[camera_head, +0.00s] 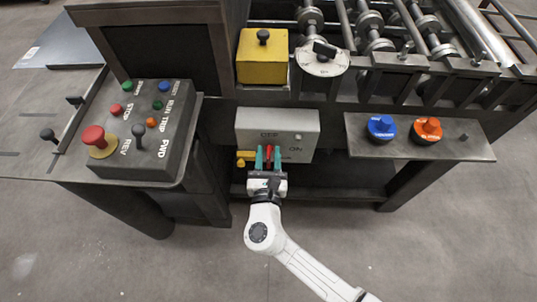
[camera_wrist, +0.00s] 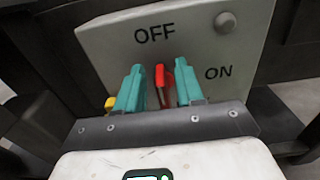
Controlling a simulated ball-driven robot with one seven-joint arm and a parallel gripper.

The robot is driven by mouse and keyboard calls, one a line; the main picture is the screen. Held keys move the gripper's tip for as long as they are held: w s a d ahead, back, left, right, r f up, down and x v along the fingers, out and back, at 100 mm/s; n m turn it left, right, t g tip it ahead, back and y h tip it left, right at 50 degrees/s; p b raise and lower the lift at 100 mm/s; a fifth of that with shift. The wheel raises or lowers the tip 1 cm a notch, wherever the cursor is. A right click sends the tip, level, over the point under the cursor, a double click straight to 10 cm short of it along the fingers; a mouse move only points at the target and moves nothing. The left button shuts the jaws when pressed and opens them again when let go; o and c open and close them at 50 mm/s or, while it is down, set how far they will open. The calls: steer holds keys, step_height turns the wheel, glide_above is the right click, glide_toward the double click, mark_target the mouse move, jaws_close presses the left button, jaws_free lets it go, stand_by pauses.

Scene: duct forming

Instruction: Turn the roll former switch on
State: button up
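The roll former switch is a grey box (camera_head: 300,127) on the machine's front, marked OFF at the top and ON at the right. It also shows in the wrist view (camera_wrist: 205,45). Its red lever (camera_wrist: 164,84) stands below the OFF mark, left of ON. My gripper (camera_head: 267,157) is in front of the box, its two teal fingers on either side of the red lever. In the wrist view, my gripper (camera_wrist: 160,88) is open, with a gap left of the lever; the right finger is very near it, and contact cannot be told. The lever's base is partly hidden.
A yellow part (camera_head: 245,157) is close left of my fingers. A control panel (camera_head: 140,130) with buttons stands at the left. A shelf (camera_head: 455,140) with blue (camera_head: 381,126) and orange (camera_head: 428,128) knobs juts out at the right. The floor in front is clear.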

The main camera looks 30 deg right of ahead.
steer(key=shift+c, duration=0.3)
jaws_close()
steer(key=shift+d+f+m+b, duration=0.1)
steer(key=shift+m+b, duration=0.2)
steer(key=shift+b, duration=0.1)
steer(key=m+b, duration=0.4)
steer(key=shift+s+d+f+b, duration=0.3)
steer(key=shift+d+b, duration=0.1)
steer(key=m+b, duration=0.4)
steer(key=d+f+m+b, duration=0.1)
steer(key=m+b, duration=0.3)
steer(key=b, duration=0.1)
steer(key=f+m+b, duration=0.1)
steer(key=m+b, duration=0.4)
steer(key=shift+s+d, duration=0.2)
steer(key=shift+s, duration=0.2)
steer(key=shift+m, duration=0.3)
